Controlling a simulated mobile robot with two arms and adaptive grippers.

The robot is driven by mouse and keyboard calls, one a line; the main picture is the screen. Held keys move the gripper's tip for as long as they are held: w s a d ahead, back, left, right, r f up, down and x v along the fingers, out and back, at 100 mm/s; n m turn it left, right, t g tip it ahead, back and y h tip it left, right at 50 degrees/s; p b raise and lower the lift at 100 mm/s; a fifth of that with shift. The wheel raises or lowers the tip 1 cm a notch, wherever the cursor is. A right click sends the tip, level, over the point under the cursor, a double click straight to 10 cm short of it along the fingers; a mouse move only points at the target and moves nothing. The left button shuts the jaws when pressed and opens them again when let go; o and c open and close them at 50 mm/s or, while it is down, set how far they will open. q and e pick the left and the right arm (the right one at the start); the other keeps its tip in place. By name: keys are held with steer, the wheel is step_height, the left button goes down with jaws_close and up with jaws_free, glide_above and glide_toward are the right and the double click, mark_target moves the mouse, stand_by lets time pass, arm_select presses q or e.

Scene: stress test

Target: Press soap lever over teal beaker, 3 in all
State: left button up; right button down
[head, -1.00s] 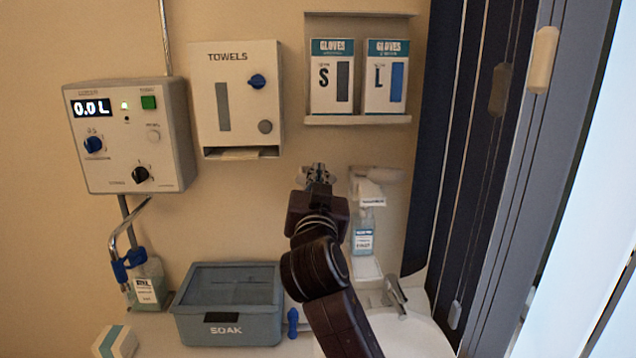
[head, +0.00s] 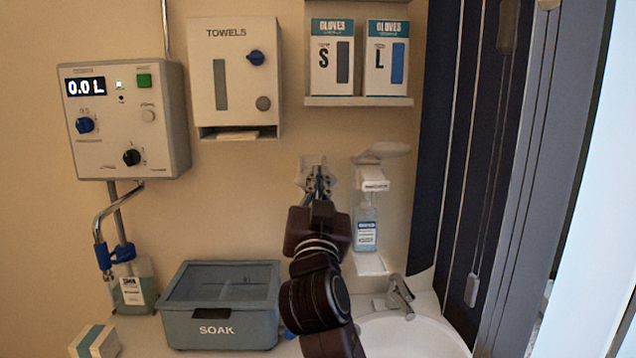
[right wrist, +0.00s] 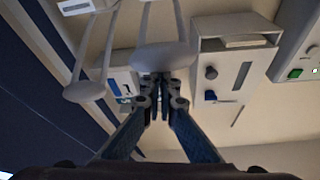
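My right gripper (head: 318,182) is in front of the wall, left of a white wall dispenser with a clear bottle (head: 366,232) and a grey lever (head: 383,151). Its fingers look closed together, with nothing seen between them. A pale wall fitting (head: 304,172) shows behind the fingertips, mostly hidden by them. In the right wrist view, the fingertips (right wrist: 161,88) are close to a grey paddle-shaped lever (right wrist: 160,57); contact cannot be told. A second lever (right wrist: 85,92) lies to the left. I see no teal beaker; my right arm hides part of the counter. My left gripper is out of view.
A lidded SOAK bin (head: 215,330), a labelled bottle (head: 134,288) and a small box (head: 95,342) stand at left. A sink with a tap (head: 400,295) is at right. The doser (head: 125,120), towel dispenser (head: 232,80) and glove boxes (head: 332,55) are above.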

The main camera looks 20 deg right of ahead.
steer(key=shift+f, duration=0.7)
steer(key=r+v, duration=0.1)
steer(key=v, duration=0.6)
steer(key=shift+s, duration=0.45)
steer(key=shift+a+f, duration=0.1)
